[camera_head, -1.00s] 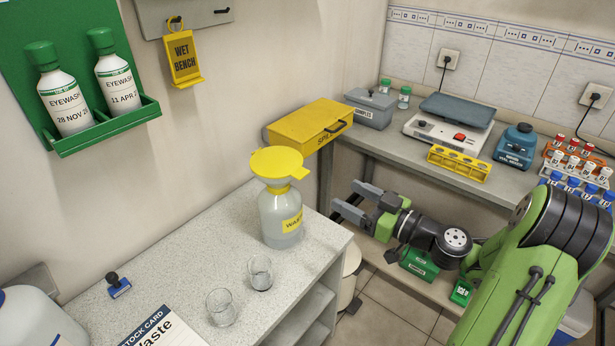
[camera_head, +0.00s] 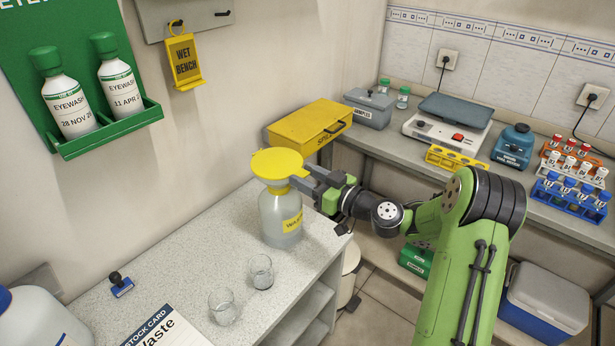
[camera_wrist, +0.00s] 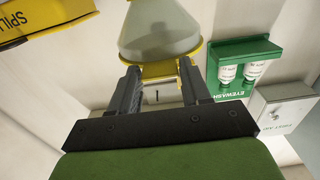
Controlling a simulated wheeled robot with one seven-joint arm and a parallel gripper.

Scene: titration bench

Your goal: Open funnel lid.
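The waste bottle (camera_head: 278,217) is translucent with a yellow label and stands at the bench's right edge. My gripper (camera_head: 303,177) is at the right side of the funnel, close to the lid's rim. Contact cannot be told.
Two glass beakers (camera_head: 222,306) stand on the speckled bench (camera_head: 180,255) in front of the bottle. A yellow spill box (camera_head: 308,127) is behind it. The green eyewash holder (camera_head: 110,132) is on the left wall. The right-hand bench carries a scale (camera_head: 440,132) and tube racks.

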